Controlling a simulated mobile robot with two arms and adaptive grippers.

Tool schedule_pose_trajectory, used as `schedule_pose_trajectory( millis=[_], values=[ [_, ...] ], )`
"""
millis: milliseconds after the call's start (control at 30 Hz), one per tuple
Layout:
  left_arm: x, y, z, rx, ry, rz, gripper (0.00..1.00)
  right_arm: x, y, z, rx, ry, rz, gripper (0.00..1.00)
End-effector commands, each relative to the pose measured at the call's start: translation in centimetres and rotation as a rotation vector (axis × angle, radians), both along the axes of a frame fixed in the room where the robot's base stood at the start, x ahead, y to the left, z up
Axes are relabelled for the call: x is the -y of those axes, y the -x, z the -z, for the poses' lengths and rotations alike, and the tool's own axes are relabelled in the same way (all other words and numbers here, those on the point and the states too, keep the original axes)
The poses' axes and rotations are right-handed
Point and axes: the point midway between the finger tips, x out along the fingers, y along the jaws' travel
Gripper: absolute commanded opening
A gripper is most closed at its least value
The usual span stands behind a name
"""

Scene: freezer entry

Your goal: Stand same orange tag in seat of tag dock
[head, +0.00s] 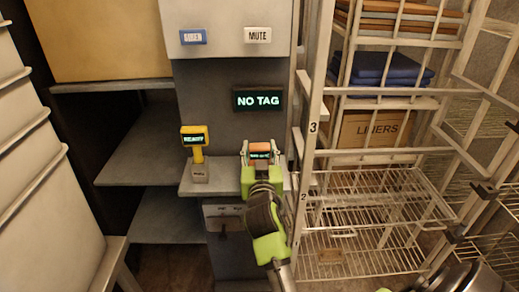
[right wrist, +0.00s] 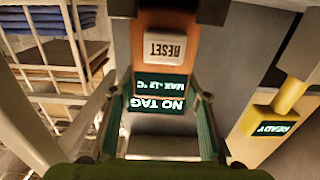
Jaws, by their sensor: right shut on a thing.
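The orange tag (head: 258,147) is upright between the fingers of my right gripper (head: 260,157), in front of the grey post. In the right wrist view the tag (right wrist: 142,50) appears upside down, with a white RESET button and a small dark screen reading MAX -12 °C. My right gripper (right wrist: 158,105) is shut on it. The display (head: 258,99) above reads NO TAG; it also shows in the right wrist view (right wrist: 155,105). The dock's seat is not clearly visible behind the gripper and tag, and I cannot tell whether they touch. My left gripper is not in view.
A yellow READY device (head: 195,139) stands left of the tag on the ledge (head: 213,188). A white wire rack (head: 312,110) stands close on the right, with a LINERS box (head: 372,129). Blue and MUTE buttons (head: 257,35) are above. Grey shelves (head: 150,150) are at left.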

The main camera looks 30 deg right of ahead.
Motion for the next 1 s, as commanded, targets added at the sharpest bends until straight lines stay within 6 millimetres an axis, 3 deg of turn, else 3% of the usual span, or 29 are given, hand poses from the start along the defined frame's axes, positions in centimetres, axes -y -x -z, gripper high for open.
schedule_pose_trajectory(
  millis=[833, 867, 900, 1000],
  values=[
    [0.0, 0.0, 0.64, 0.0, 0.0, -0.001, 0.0, 0.02, 0.01, 0.75, 0.001, 0.001, 0.0, 0.26],
    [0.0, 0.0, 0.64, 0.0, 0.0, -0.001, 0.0, 0.02, 0.01, 0.75, 0.001, 0.001, 0.0, 0.51],
    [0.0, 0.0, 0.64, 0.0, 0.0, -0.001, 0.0, 0.02, 0.01, 0.75, 0.001, 0.001, 0.0, 0.61],
    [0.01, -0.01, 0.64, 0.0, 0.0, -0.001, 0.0, 0.02, 0.01, 0.76, 0.001, 0.001, 0.0, 0.63]
  ],
)
